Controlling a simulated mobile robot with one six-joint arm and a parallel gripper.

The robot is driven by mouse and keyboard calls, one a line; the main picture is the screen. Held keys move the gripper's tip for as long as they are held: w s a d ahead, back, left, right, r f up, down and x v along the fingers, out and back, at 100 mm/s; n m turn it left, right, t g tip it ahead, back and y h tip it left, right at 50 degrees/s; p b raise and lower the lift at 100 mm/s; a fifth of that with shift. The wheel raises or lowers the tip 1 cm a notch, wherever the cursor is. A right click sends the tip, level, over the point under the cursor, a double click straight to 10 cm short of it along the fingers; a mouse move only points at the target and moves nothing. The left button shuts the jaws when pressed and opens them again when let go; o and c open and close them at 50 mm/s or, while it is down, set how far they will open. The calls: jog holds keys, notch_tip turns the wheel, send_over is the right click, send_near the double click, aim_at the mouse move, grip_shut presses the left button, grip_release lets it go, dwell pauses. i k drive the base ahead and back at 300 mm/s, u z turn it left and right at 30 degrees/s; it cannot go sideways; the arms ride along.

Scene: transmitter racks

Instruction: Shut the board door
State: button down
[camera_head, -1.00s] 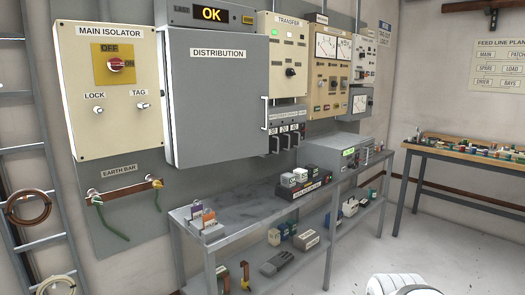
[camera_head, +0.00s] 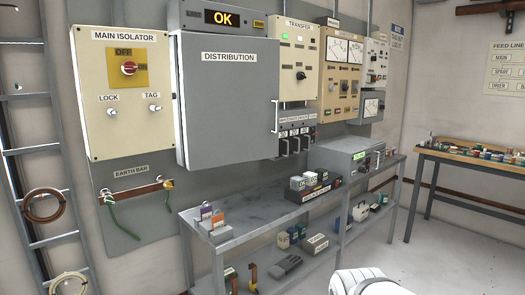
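The grey board door (camera_head: 228,105), labelled DISTRIBUTION, hangs on the wall between the cream main isolator panel and the transfer panel. A pale vertical handle (camera_head: 276,116) is at its right edge. A narrow dark gap shows along its left edge. From this angle I cannot tell whether the door is flush with its box or slightly ajar. The fingers of my gripper are out of view. Only a white rounded part of my arm (camera_head: 368,283) shows at the bottom edge, well right of and below the door.
A grey bench (camera_head: 240,205) with small boxes and instruments runs below and right of the door. The main isolator panel (camera_head: 126,95) is left of it, above an earth bar (camera_head: 138,191). A ladder (camera_head: 38,150) leans at far left. Floor at right (camera_head: 440,255) is clear.

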aim_at(230, 84)
jog(key=i, duration=0.9)
jog(key=u, duration=0.05)
